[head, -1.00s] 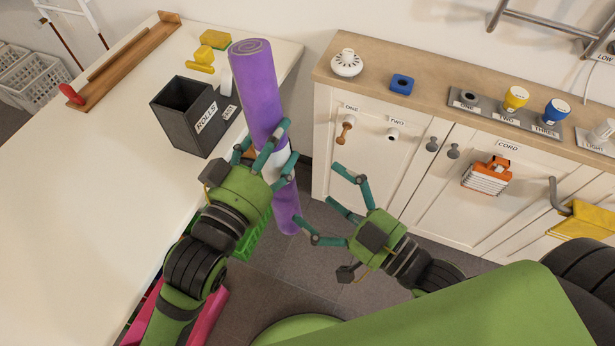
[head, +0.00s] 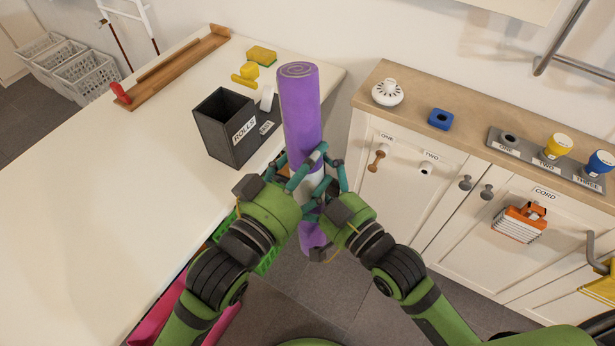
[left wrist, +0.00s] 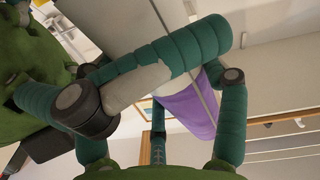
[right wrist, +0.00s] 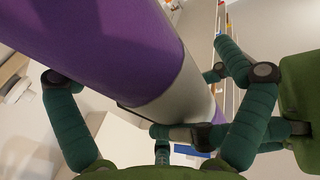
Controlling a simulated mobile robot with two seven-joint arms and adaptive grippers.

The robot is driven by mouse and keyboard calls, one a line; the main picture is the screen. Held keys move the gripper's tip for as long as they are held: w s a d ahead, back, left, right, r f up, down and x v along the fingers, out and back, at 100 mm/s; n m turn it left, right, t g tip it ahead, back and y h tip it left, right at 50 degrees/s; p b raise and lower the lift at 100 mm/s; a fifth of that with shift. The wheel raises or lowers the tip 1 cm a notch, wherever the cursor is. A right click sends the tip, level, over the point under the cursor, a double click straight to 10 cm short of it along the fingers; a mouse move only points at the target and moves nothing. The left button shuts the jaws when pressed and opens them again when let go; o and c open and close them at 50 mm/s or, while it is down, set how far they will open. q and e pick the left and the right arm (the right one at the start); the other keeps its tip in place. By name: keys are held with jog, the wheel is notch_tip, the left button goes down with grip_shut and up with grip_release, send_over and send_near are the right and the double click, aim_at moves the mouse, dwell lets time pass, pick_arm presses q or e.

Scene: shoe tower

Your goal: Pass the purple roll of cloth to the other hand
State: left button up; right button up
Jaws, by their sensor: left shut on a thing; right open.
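The purple roll of cloth (head: 298,105) stands nearly upright in the head view, with a white band (head: 312,185) around its middle. My left gripper (head: 304,180) is shut on the roll at the band. My right gripper (head: 328,182) is open at the same height, its fingers around or beside the roll from the right; contact cannot be told. In the right wrist view the roll (right wrist: 110,50) passes slantwise between the right fingers, with left fingers close by. The left wrist view shows the band and some purple cloth (left wrist: 190,115) behind fingers.
A black box labelled ROLLS (head: 225,130) stands on the white table (head: 110,190) left of the roll. Yellow sponges (head: 261,56) and a wooden rack (head: 175,65) lie behind it. A cabinet (head: 390,200) with knobs and hooks is to the right.

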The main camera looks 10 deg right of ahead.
pick_arm(q)
jog(key=shift+r, duration=0.1)
pick_arm(e)
jog(key=shift+c, duration=0.4)
jog(key=c, duration=1.2)
pick_arm(q)
jog(key=shift+d, duration=0.1)
pick_arm(e)
jog(key=shift+s+a+f, duration=0.1)
jog(key=shift+c, duration=0.2)
pick_arm(q)
jog(key=o, duration=1.4)
jog(key=shift+s+r, duration=0.1)
pick_arm(e)
jog(key=shift+c, duration=2)
